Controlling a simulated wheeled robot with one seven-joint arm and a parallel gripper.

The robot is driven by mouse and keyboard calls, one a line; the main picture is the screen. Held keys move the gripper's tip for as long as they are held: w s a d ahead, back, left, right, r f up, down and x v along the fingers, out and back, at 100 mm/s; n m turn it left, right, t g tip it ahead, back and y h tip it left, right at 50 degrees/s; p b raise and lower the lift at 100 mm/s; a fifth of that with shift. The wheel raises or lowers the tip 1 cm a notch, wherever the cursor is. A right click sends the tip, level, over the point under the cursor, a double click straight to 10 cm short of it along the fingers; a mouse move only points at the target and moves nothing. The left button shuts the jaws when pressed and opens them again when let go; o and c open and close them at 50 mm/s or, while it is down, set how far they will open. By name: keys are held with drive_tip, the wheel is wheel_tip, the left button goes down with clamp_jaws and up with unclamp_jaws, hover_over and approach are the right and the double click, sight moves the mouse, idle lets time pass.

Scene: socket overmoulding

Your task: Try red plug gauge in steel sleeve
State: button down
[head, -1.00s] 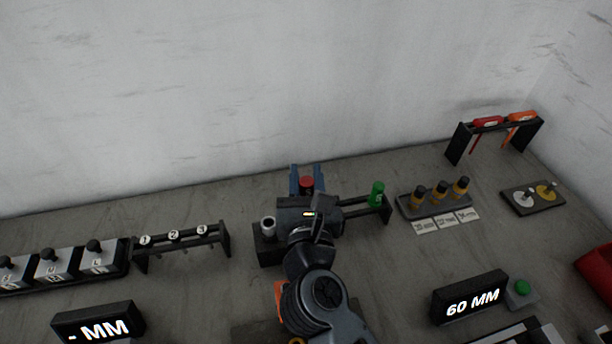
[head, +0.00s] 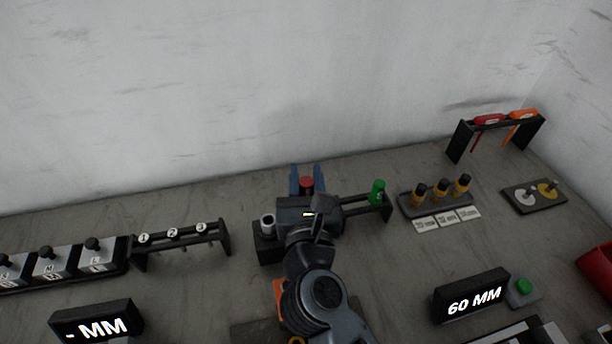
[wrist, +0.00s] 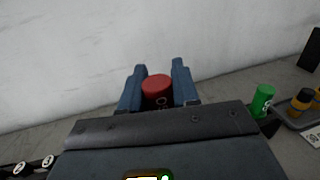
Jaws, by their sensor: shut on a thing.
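The red plug gauge (wrist: 157,87) stands between the two blue fingers of my gripper (wrist: 160,96) in the wrist view. My gripper is shut on it. In the head view the red top (head: 306,182) shows between the fingertips, just beyond my wrist. A grey steel sleeve (head: 268,221) stands upright on a dark block (head: 266,250), left of my wrist; its dark bore faces up. The gauge's lower part is hidden by my gripper, so I cannot tell how far it stands above the rack.
A green gauge (head: 377,191) stands on the rack (head: 372,208) at right. Further right are a tray (head: 443,203) with yellow-and-black pieces, a 60 MM display (head: 470,298) and a green button (head: 522,287). A rail with numbered discs (head: 180,246) lies left.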

idle(0.7)
drive_tip(key=shift+r+p, duration=0.3)
drive_tip(key=shift+r, duration=0.1)
drive_tip(key=shift+s, duration=0.1)
idle(3.3)
drive_tip(key=shift+r, duration=0.15)
drive_tip(key=shift+r, duration=2.4)
